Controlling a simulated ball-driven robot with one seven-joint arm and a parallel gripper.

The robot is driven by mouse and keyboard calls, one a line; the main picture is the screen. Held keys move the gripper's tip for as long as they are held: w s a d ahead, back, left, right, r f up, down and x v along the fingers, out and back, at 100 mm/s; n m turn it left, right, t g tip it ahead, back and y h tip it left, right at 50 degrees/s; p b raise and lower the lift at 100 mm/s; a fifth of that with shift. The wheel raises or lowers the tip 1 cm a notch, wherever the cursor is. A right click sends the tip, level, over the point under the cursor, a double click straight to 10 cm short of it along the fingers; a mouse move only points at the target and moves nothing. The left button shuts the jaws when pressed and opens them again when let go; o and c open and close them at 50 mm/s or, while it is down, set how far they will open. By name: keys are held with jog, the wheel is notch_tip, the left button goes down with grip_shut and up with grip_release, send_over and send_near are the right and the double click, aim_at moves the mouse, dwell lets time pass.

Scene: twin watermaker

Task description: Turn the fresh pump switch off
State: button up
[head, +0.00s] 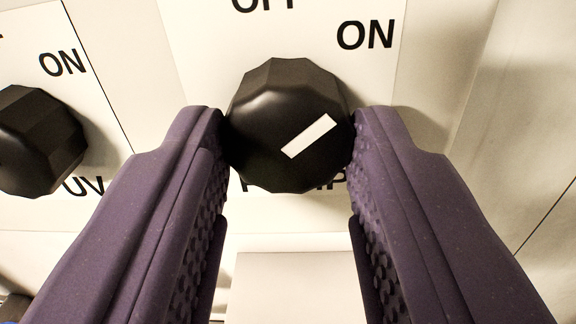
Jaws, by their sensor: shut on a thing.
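A black faceted rotary switch (277,100) sits on a white label plate (215,50) in the middle of the head view. Its white pointer mark slants up and to the right, toward the word ON. OFF is printed above the knob and cut by the top edge. The lettering under the knob is mostly hidden, with only a part of it readable. My gripper (290,125) has one purple padded finger on each side of the knob, both touching it, and is shut on it.
A second black knob (35,140) with ON and UV lettering stands to the left, close to my left finger. A pale raised panel (295,285) lies below the held knob. The right side is bare pale panel with a seam.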

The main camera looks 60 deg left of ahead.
jog(key=n+b, duration=0.1)
jog(key=b, duration=0.1)
jog(key=n+b, duration=0.2)
jog(key=b, duration=0.1)
jog(key=n+b, duration=0.2)
jog(key=shift+f+b, duration=0.25)
jog(key=shift+b, duration=0.05)
jog(key=n+b, duration=0.4)
jog(key=shift+r+n+h+b, duration=0.2)
jog(key=shift+n+h+b, duration=0.1)
jog(key=shift+r, duration=0.1)
jog(key=o, duration=1.1)
jog(key=shift+c, duration=0.2)
jog(key=p+v, duration=0.1)
jog(key=v, duration=0.6)
jog(key=shift+s+d, duration=0.2)
jog(key=shift+d, duration=0.15)
